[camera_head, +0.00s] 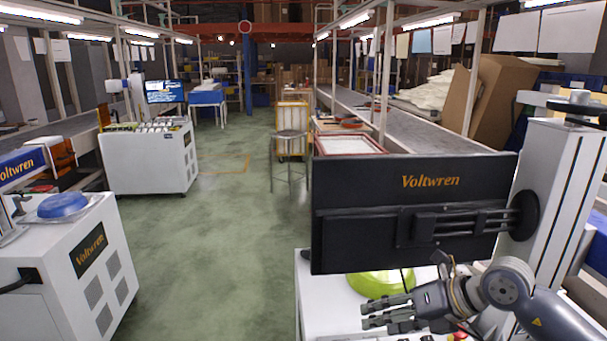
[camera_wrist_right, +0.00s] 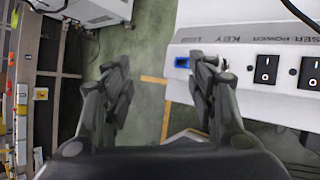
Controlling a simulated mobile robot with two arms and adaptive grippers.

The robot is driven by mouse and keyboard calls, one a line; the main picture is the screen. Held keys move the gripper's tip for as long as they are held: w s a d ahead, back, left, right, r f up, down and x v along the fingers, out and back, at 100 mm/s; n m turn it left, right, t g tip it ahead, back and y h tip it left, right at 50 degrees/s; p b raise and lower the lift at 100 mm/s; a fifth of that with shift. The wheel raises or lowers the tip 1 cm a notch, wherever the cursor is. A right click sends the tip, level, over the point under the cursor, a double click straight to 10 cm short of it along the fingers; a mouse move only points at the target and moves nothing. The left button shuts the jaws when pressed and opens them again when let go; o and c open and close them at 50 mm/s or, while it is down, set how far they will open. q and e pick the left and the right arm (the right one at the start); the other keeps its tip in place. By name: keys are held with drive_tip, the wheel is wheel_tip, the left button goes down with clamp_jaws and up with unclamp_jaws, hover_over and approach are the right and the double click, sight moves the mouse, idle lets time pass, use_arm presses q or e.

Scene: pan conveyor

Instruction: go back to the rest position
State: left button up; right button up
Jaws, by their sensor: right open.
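My right gripper (camera_head: 372,311) is at the lower right of the head view, pointing left, in front of a white machine top (camera_head: 312,300). Its fingers are apart with nothing between them. In the right wrist view the open fingers (camera_wrist_right: 160,75) frame green floor, with a white panel with black switches (camera_wrist_right: 267,68) close on the right. A yellow-green round object (camera_head: 375,284) lies on the white top just behind the gripper, partly hidden by a black screen panel. My left gripper does not show.
The black Voltwren screen panel (camera_head: 360,175) stands directly above and behind my right gripper. A white cart (camera_head: 95,270) with a blue round object (camera_head: 62,205) is at left. A stool (camera_head: 289,150) stands farther back. The green floor between is clear.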

drive_tip(key=s+a+r+y, duration=0.3)
drive_tip(key=a+r+y, duration=0.25)
drive_tip(key=a, duration=0.45)
wheel_tip(320, 180, up, 7)
drive_tip(key=a+m+t+y, duration=0.1)
drive_tip(key=m+t+y, duration=0.3)
drive_tip(key=m+t, duration=0.3)
drive_tip(key=w+d+m+t+h, duration=0.2)
drive_tip(key=d+m+t+h, duration=0.65)
drive_tip(key=m, duration=0.55)
drive_tip(key=s+d+f+m+g+h, duration=0.3)
drive_tip(key=d+f+m+h, duration=0.25)
drive_tip(key=f, duration=0.35)
drive_tip(key=s+d+f+m+g+h, duration=0.25)
drive_tip(key=d+f+m+h, duration=0.2)
drive_tip(key=f+m, duration=0.4)
drive_tip(key=s+a+f+g+y, duration=0.1)
drive_tip(key=s+a+f+g, duration=0.1)
drive_tip(key=s+f+g, duration=0.6)
drive_tip(key=s+a+f+g, duration=0.2)
drive_tip(key=s+f+g, duration=0.2)
drive_tip(key=s+f, duration=0.85)
drive_tip(key=s+f+g, duration=0.1)
drive_tip(key=s+f, duration=0.2)
drive_tip(key=f, duration=2)
drive_tip(key=s+d+f+g, duration=0.1)
drive_tip(key=s+d+f, duration=0.2)
drive_tip(key=s+f, duration=1.3)
drive_tip(key=shift+s, duration=0.6)
